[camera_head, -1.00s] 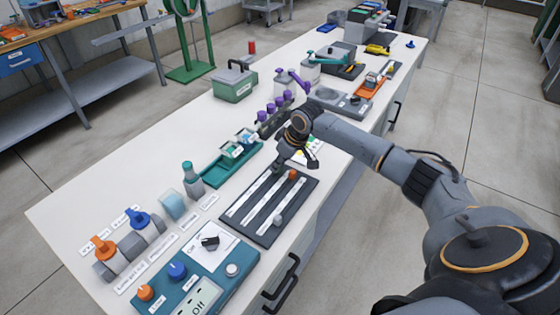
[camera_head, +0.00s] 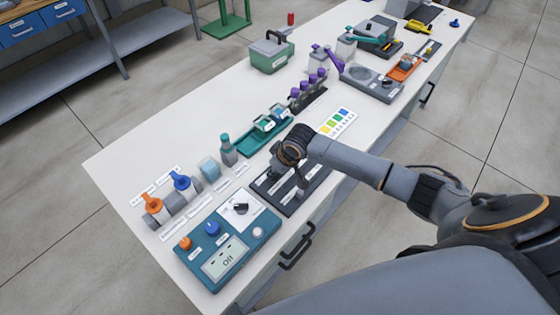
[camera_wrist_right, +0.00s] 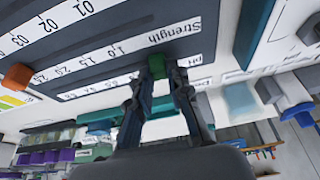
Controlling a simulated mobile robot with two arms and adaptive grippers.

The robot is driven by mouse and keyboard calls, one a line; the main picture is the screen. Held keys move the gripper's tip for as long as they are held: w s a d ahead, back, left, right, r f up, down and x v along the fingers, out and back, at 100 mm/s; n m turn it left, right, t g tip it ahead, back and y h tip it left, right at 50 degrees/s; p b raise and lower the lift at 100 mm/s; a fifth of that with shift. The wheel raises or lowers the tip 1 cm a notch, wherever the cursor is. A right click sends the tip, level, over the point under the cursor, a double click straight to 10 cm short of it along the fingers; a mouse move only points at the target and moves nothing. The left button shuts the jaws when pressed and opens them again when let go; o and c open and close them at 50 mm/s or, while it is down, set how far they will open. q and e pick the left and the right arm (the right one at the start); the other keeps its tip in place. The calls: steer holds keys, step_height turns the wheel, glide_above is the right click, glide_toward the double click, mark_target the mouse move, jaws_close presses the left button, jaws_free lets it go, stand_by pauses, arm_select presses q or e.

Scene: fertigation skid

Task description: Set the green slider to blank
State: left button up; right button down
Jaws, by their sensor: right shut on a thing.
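The dark slider panel (camera_head: 318,184) lies on the white bench, partly hidden by my right arm in the head view. In the right wrist view, the green slider (camera_wrist_right: 157,66) sits between the fingertips of my right gripper (camera_wrist_right: 160,75), which is shut on it. The slider is beside the "Strength" end of a printed scale strip (camera_wrist_right: 130,47), past its 1.0 mark. I cannot make out a "blank" mark. An orange knob (camera_wrist_right: 17,77) stands farther along the panel. In the head view my right gripper (camera_head: 276,173) reaches down over the panel. My left gripper is out of view.
A teal control box (camera_head: 228,240) with dials and a display stands beside the panel at the near end. A green tray (camera_head: 262,141), a bottle (camera_head: 228,150) and a colour chart (camera_head: 337,121) lie close by. The bench's front edge has handles below.

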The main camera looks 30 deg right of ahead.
steer(key=shift+s+a, duration=0.1)
steer(key=shift+a, duration=0.15)
steer(key=c, duration=1.2)
jaws_free()
steer(key=v, duration=1.2)
steer(key=shift+f, duration=0.1)
